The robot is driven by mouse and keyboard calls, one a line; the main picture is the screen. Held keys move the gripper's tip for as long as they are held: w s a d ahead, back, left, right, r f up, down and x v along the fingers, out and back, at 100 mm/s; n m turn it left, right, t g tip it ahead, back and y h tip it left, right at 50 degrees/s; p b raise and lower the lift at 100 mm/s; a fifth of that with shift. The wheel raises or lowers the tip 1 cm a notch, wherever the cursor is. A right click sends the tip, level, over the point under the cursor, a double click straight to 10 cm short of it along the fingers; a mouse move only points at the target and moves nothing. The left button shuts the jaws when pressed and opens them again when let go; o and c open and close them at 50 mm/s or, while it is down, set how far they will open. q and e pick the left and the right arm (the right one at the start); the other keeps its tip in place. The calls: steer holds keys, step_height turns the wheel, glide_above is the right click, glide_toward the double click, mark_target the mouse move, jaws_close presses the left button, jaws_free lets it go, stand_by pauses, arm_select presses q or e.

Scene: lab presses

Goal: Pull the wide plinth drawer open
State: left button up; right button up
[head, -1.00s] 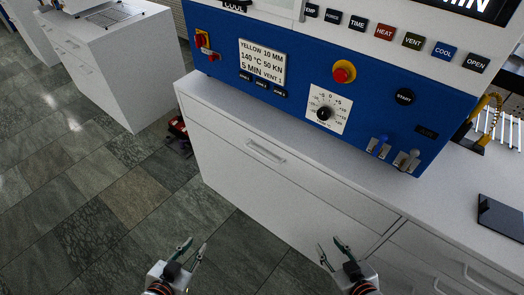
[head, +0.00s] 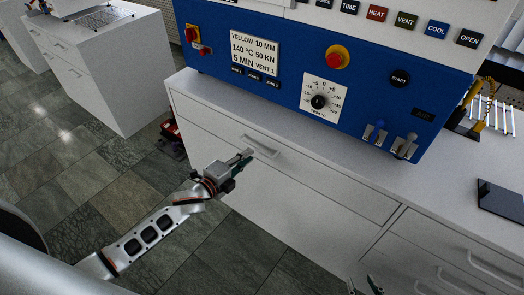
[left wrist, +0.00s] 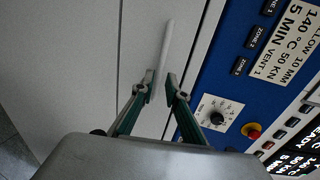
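The wide plinth drawer (head: 325,187) is a long white front beneath the blue press, and it is shut. Its pale bar handle (head: 261,146) is near the middle of the front. My left gripper (head: 246,156) is at the handle's near left side. In the left wrist view its two fingertips (left wrist: 158,88) are apart, with the end of the handle (left wrist: 164,48) showing between them. I cannot tell whether they touch it. My right gripper (head: 366,287) is partly cut off at the bottom edge, its fingertips apart and empty, clear of the drawer handle.
The blue press panel (head: 290,85) with knobs and switches stands above the drawer. More white drawers (head: 450,255) are at right, and a dark tablet (head: 500,198) lies on the worktop.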

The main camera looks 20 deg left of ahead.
mark_target(256, 149)
arm_select(q)
steer(key=x, duration=0.6)
steer(key=shift+b, duration=0.4)
jaws_close()
steer(key=shift+s+a, duration=0.1)
